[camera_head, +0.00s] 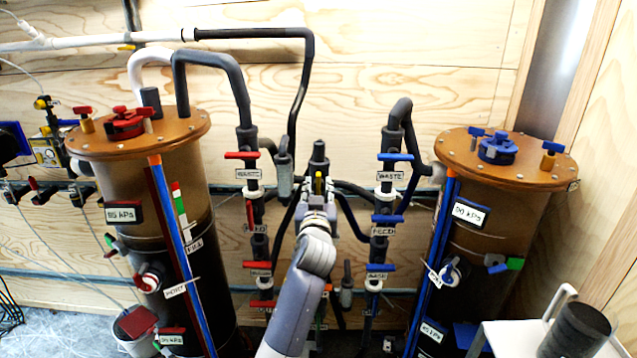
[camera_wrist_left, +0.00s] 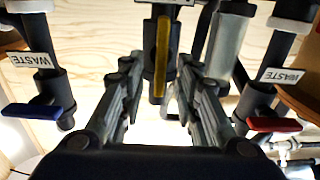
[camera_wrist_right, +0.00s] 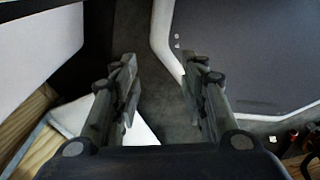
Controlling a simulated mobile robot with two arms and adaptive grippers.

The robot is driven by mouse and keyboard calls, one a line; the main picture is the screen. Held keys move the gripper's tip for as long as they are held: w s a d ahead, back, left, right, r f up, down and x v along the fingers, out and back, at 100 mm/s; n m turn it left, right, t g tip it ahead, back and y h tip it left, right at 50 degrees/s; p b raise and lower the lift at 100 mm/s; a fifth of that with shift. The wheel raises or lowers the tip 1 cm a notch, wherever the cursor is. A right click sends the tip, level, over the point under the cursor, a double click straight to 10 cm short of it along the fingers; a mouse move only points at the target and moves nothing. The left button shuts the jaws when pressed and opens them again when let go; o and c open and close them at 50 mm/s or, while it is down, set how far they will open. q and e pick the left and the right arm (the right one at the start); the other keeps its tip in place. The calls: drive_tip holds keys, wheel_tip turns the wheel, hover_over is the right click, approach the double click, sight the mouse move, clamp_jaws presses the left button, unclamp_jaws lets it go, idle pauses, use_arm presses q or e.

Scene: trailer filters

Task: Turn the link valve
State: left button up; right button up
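The yellow-handled valve, which I take to be the link valve, stands on a dark pipe fitting between the two filter columns; its yellow handle (camera_head: 319,183) is small in the head view. In the left wrist view the yellow handle (camera_wrist_left: 162,55) runs vertically along the dark pipe. My left gripper (camera_head: 318,200) points at this valve, and its arm hides part of the pipework below. In the left wrist view my left gripper (camera_wrist_left: 158,72) is open, with the handle beyond and between its fingertips. My right gripper (camera_wrist_right: 162,65) is open and empty, away from the valves, outside the head view.
Red-handled valves (camera_head: 242,155) line the left pipe and blue-handled valves (camera_head: 395,157) the right pipe, close on either side of my arm. A left filter column (camera_head: 150,210) and a right filter column (camera_head: 480,215) flank them. A white table (camera_head: 500,335) stands front right.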

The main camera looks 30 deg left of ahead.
sight(318, 187)
use_arm(q)
drive_tip(key=shift+x, duration=1.55)
drive_tip(key=shift+c, duration=0.6)
clamp_jaws()
